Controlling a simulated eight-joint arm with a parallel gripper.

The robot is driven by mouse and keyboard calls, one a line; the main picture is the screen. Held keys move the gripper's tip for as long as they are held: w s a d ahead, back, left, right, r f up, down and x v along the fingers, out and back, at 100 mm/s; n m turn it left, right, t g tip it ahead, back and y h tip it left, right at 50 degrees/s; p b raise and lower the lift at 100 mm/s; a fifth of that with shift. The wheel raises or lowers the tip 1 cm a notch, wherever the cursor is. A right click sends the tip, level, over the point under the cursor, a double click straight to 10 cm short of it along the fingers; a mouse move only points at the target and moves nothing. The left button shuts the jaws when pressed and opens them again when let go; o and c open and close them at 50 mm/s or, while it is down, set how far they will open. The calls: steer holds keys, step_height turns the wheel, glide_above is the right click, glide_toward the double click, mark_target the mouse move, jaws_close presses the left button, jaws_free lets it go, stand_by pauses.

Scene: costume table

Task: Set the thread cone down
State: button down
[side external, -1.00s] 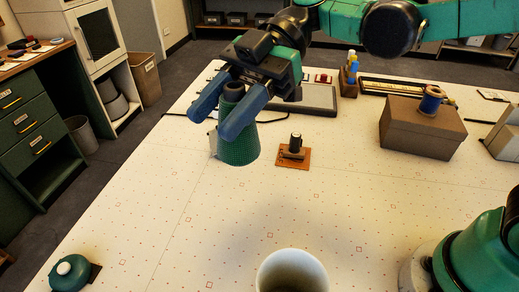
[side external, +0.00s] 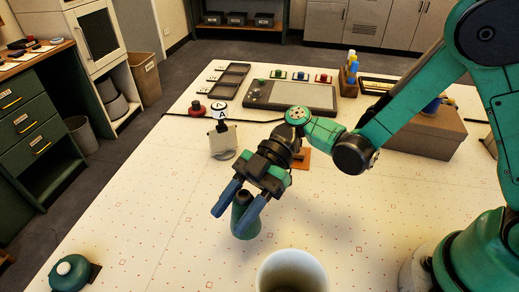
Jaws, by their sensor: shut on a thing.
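The green thread cone (side external: 245,221) is between the two blue fingers of my gripper (side external: 240,205), near the middle of the table in the side external view. My gripper is shut on the cone, with one finger on each side of it. The cone stands about upright, narrow end up. Its upper part is partly hidden by the fingers. I cannot tell whether its base touches the white table (side external: 150,215) or is just above it.
A white round container (side external: 291,272) stands close in front of the cone. A small grey device (side external: 222,142) stands behind it. A teal lidded pot (side external: 72,272) is at the front left, and a brown box (side external: 440,135) is at the right. The table left of the cone is clear.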

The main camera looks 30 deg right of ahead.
steer(key=shift+f, duration=1.6)
steer(key=shift+c, duration=2)
jaws_free()
